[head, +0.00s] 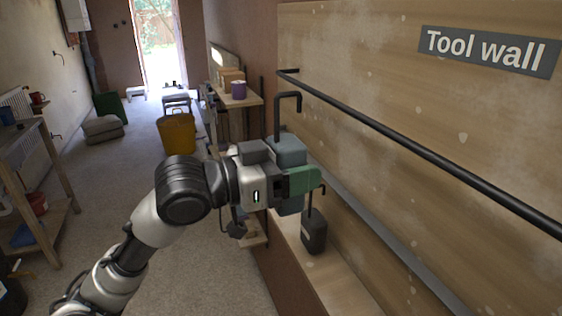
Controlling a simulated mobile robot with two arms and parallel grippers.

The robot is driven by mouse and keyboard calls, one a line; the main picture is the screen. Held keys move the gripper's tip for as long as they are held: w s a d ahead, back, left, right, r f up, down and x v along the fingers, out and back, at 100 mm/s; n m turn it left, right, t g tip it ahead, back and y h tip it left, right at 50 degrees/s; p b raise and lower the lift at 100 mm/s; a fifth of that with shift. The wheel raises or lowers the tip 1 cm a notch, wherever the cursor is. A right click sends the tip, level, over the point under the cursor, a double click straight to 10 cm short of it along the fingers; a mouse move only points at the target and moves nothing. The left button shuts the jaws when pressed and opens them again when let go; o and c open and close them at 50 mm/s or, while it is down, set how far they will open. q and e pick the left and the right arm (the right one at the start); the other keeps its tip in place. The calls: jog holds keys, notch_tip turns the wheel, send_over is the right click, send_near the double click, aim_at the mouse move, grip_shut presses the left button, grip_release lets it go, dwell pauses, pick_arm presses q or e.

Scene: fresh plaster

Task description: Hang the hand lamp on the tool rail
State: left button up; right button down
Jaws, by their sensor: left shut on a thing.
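The hand lamp (287,148) is a blue-grey block with a black hook rising from its top. My left gripper (300,181), with green finger pads, is shut on its body and holds it upright above the ledge. My gripper hides part of the lamp's middle. The tool rail (420,150) is a black bar along the wooden wall under the "Tool wall" sign. The hook's top shows just below the rail's far end, apart from the bar in the picture; the gap in depth is hard to tell. My right gripper is not in view.
A dark block with its own hook (313,231) stands on the wooden ledge (345,285) below the lamp. A workbench (238,98) with boxes and a purple tin is beyond. A yellow bucket (177,134) stands on the floor. The rail's near stretch looks empty.

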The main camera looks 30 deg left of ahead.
pick_arm(q)
jog(key=shift+p+x, duration=0.65)
jog(key=shift+x, duration=4.75)
jog(key=shift+f+b, duration=0.7)
jog(key=shift+f, duration=0.5)
jog(key=o, duration=1.1)
jog(key=shift+o, duration=0.2)
jog(key=shift+f, duration=0.1)
